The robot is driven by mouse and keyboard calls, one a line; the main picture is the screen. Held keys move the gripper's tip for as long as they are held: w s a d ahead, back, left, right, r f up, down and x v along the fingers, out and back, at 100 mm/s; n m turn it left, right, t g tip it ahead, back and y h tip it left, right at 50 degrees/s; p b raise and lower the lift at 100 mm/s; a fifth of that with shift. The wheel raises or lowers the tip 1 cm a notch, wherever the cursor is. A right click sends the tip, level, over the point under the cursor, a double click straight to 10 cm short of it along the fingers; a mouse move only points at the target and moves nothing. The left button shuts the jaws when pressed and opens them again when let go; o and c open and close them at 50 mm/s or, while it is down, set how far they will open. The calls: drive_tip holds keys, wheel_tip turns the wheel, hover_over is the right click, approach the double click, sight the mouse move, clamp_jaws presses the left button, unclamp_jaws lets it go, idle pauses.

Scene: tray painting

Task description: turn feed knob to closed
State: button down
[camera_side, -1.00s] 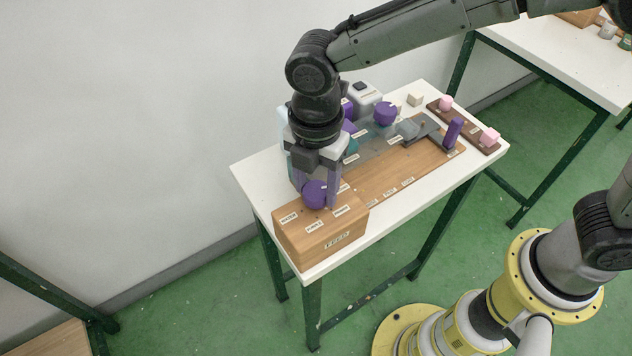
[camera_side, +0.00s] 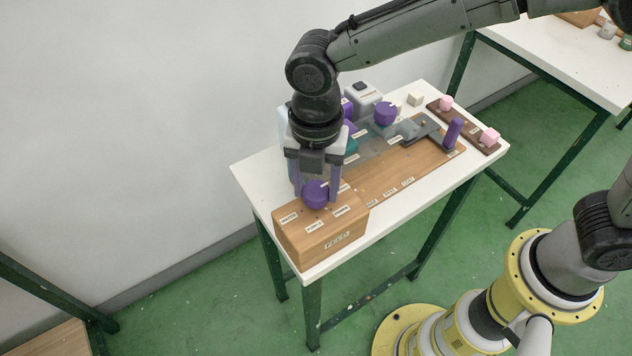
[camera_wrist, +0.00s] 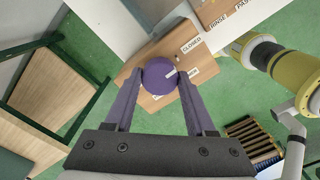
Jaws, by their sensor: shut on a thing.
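The feed knob (camera_side: 316,194) is a round purple knob on top of a wooden box (camera_side: 335,243) labelled FEED, at the near left end of the white table. In the wrist view the knob (camera_wrist: 159,76) carries a white pointer mark towards its right side. A CLOSED label (camera_wrist: 191,45) lies up and right of the knob; another label sits to its right, partly hidden by a finger. My gripper (camera_side: 317,191) points down over the box. Its two purple fingers are shut on the knob, one on either side, as the wrist view also shows (camera_wrist: 158,84).
Behind the box, a wooden board (camera_side: 392,178) with labels carries a grey lever mechanism with a purple handle (camera_side: 453,133). Another purple knob (camera_side: 385,113) and a grey-white device (camera_side: 362,97) stand farther back. Pink knobs (camera_side: 489,137) sit on a dark strip at the right.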

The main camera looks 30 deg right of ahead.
sight(316, 189)
drive_tip(key=shift+r, duration=0.1)
drive_tip(key=shift+c, duration=1.2)
unclamp_jaws()
wheel_tip(316, 189, up, 14)
